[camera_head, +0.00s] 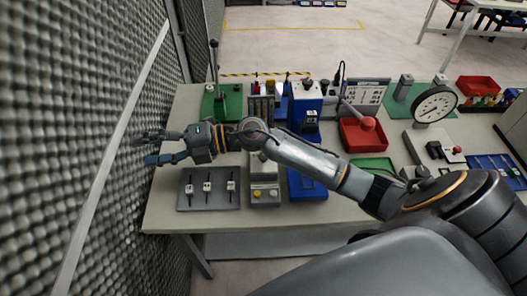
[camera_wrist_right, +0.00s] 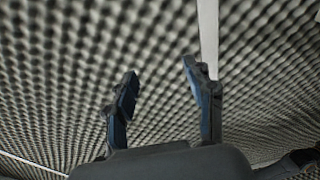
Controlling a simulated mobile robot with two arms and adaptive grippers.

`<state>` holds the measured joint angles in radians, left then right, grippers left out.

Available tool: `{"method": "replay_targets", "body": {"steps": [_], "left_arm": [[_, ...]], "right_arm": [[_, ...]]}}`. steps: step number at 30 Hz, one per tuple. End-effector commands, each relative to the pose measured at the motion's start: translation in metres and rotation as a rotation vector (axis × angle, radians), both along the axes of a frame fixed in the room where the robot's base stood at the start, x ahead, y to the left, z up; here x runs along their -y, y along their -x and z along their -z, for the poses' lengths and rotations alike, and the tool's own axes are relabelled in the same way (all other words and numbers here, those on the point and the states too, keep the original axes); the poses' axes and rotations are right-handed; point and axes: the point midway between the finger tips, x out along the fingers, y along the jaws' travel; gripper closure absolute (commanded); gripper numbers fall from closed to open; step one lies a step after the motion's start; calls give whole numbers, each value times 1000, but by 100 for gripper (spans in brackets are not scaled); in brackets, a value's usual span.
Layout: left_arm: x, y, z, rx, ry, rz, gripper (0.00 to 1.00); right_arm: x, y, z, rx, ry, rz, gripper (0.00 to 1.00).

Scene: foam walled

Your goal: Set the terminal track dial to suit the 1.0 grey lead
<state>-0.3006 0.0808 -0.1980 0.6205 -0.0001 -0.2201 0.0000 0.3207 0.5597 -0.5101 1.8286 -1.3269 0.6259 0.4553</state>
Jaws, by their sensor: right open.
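My right gripper (camera_head: 143,149) reaches across the table to its left edge, its fingers pointing left at the foam wall. It is open and empty; the right wrist view shows the two fingers (camera_wrist_right: 160,72) spread apart with only foam behind them. A blue machine (camera_head: 305,104) stands at the back middle of the table, right of the gripper. A grey board (camera_head: 208,188) with several small pale tagged pieces on dark lines lies just below the gripper. I cannot make out which piece is the 1.0 grey lead, nor the track dial and its setting. My left gripper is out of view.
The foam wall (camera_head: 60,150) rises close to the gripper's fingers. A grey button box (camera_head: 265,190), red bin (camera_head: 363,134), green-based lever stand (camera_head: 221,103) and round gauge (camera_head: 435,104) crowd the table. Bare tabletop (camera_head: 180,217) shows along the front left edge.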

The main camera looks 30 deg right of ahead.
Motion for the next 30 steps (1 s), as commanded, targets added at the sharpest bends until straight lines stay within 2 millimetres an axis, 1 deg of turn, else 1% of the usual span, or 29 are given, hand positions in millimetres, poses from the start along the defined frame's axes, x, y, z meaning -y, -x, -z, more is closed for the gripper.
{"method": "replay_targets", "body": {"steps": [1, 2, 3, 4, 5, 6, 7, 8, 9, 11, 12, 15, 18, 20, 22, 26, 30], "left_arm": [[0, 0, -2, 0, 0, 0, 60], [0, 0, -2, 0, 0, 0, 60], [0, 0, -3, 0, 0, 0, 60], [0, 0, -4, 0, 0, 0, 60], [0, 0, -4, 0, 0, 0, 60], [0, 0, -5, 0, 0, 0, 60], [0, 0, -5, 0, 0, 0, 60], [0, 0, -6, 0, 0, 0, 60], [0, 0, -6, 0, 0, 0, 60], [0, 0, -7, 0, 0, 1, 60], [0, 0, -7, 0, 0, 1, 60], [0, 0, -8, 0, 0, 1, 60], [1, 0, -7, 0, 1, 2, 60], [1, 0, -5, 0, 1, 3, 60], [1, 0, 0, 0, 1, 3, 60], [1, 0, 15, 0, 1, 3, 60], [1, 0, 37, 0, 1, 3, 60]], "right_arm": [[7, 0, 16, 13, 153, -73, 46], [13, 1, 28, 9, 245, -113, 46], [25, 2, 45, -4, 371, -160, 46], [39, 1, 57, -19, 469, -188, 46], [53, 0, 68, -40, 565, -212, 46], [78, -2, 81, -73, 693, -233, 46], [98, -3, 89, -104, 789, -243, 46], [119, -5, 95, -138, 877, -248, 46], [147, -7, 100, -186, 989, -246, 46], [188, -8, 103, -261, 1135, -232, 46], [212, -8, 102, -311, 1216, -219, 46], [259, -6, 95, -412, 1362, -180, 46], [283, -3, 90, -472, 1435, -157, 46], [289, -2, 91, -488, 1454, -150, 46], [290, -1, 98, -495, 1459, -150, 46], [289, -1, 120, -493, 1456, -152, 46], [289, -1, 153, -493, 1455, -153, 46]]}}
